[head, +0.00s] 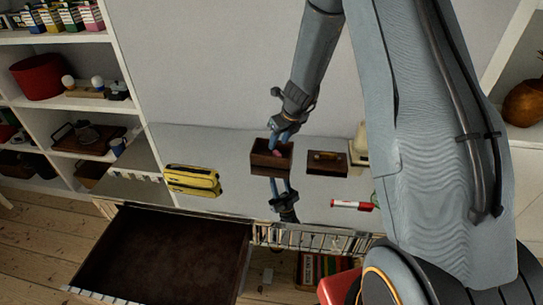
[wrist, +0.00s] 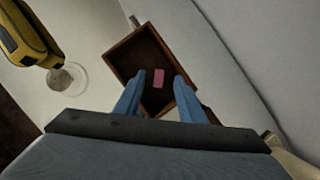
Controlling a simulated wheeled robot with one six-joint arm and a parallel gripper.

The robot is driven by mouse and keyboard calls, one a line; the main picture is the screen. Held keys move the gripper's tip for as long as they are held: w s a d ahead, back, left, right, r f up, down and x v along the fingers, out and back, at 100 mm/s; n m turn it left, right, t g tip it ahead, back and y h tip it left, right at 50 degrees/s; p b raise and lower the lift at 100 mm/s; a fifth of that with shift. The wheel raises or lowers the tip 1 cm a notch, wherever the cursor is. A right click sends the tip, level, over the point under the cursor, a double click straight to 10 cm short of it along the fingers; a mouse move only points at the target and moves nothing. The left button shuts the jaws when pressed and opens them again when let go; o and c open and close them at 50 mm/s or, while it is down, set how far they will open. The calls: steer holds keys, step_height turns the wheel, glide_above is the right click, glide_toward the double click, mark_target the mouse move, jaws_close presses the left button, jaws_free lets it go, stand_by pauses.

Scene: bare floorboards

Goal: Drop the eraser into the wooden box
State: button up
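The wooden box (head: 258,161) stands open on the glossy surface, below my gripper (head: 281,134). It also shows in the wrist view (wrist: 124,60), tilted in the picture. The pink eraser (wrist: 158,79) lies inside the box, on its floor. A bit of its pink shows in the head view (head: 277,153). My gripper's two blue fingers are spread apart at the box's near side, with the eraser visible between them and clear of both. Nothing is held. The near part of the box is partly hidden by the fingers.
A dark wooden lid-like piece (head: 327,163) lies right of the box. A yellow-and-black object (head: 192,180) is to the left, and a red-and-white marker (head: 352,205) in front. An open drawer (head: 165,255) juts out below. Shelves (head: 75,103) stand at left.

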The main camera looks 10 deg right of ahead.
steer(key=v, duration=0.7)
steer(key=shift+r, duration=0.3)
steer(key=shift+s, duration=0.2)
steer(key=s+a+r+n+g+b, duration=0.1)
steer(key=s+n+b, duration=0.1)
steer(key=s+n, duration=1.1)
steer(key=s+a+r+n+g+h+b, duration=0.1)
steer(key=s+a+r+n+b, duration=0.1)
steer(key=s+n, duration=1.1)
steer(key=n, duration=0.5)
steer(key=shift+n+g+h, duration=0.3)
steer(key=shift+n+g, duration=0.1)
